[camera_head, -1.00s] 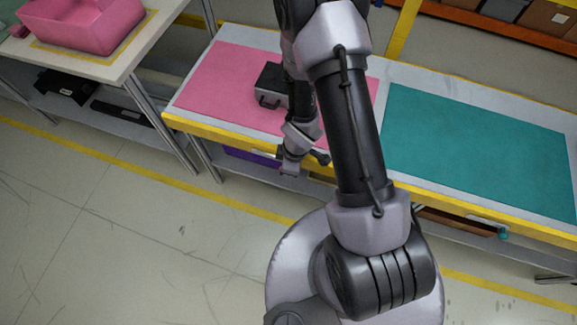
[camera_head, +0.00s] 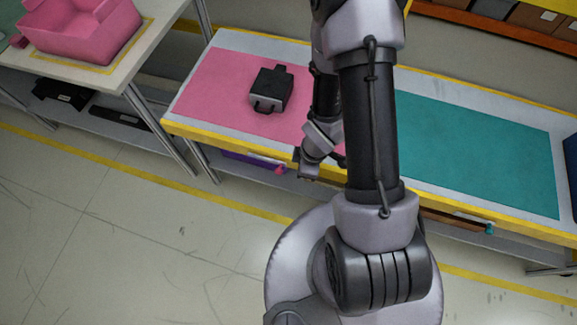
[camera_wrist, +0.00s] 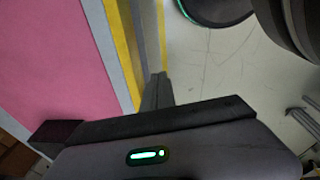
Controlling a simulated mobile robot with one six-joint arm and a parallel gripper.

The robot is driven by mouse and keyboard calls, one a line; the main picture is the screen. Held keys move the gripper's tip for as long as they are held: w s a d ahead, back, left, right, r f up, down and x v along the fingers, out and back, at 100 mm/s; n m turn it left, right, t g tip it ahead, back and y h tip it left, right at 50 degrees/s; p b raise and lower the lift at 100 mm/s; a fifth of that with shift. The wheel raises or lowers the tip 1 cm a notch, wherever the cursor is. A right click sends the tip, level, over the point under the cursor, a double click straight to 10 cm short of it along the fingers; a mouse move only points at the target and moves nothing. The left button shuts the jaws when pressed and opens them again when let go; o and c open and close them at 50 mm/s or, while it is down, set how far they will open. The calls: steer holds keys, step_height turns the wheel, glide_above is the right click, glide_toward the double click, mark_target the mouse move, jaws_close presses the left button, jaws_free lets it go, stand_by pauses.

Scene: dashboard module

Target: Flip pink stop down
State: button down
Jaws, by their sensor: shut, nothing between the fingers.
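The pink stop (camera_head: 279,170) is a small pink piece just below the yellow front edge of the table, at the right end of the purple drawer front (camera_head: 245,159). It is too small to tell whether it is up or down. My gripper (camera_head: 307,177) is just right of the pink stop, in front of the table edge, and looks apart from it. In the wrist view the fingers (camera_wrist: 158,88) are together with nothing between them, beside the yellow table edge. I do not see the pink stop in the wrist view.
A black module with a handle (camera_head: 270,88) lies on the pink mat (camera_head: 215,85). A teal mat (camera_head: 480,140) covers the right side, with a teal stop (camera_head: 490,229) below its edge. A pink bin (camera_head: 85,35) stands on the left table. The floor in front is clear.

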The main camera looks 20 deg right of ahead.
steer(key=shift+s+d+r, duration=0.3)
steer(key=shift+s+d, duration=0.15)
steer(key=shift+d, duration=0.05)
steer(key=shift+s+d+r, duration=0.25)
steer(key=shift+s+d, duration=0.2)
